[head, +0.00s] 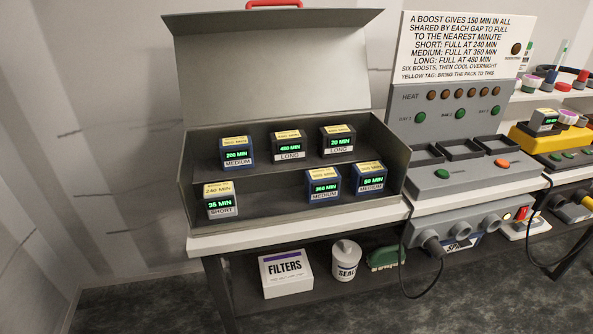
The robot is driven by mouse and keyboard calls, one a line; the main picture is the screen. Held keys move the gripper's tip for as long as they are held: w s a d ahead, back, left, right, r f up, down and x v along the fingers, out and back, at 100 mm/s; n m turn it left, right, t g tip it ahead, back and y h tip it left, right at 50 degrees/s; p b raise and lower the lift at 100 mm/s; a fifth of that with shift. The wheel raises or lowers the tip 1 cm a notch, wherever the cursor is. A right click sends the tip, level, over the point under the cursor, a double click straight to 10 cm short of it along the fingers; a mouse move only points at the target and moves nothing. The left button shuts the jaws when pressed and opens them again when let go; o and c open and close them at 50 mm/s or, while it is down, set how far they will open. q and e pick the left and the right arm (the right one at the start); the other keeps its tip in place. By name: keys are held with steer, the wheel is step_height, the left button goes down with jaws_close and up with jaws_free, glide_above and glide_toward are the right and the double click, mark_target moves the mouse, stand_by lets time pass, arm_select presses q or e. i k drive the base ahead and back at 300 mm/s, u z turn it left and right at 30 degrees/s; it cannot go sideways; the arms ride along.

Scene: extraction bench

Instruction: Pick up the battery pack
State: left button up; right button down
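Several battery packs stand in an open grey case (300,213) on the bench. On the back step are a blue pack marked MEDIUM, 200 MIN (237,155), a dark pack marked LONG, 480 MIN (289,148), and a dark pack marked LONG, 20 MIN (338,143). In front are a pale pack marked SHORT, 35 MIN (220,204) at left, and two blue MEDIUM packs at right, reading 360 MIN (325,187) and apparently 50 MIN (370,181). Another small pack with a green display (544,118) sits on a yellow unit. Neither gripper shows.
Right of the case stands a grey charger (458,180) with empty bays (460,149) and a sign (463,45). The case lid (270,70) stands raised behind the packs. Below are a FILTERS box (286,273) and a white tub (346,262). Cables hang at right.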

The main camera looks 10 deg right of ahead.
mark_target(539, 116)
steer(key=z, duration=2.85)
steer(key=i, duration=2.85)
steer(key=u, duration=2.8)
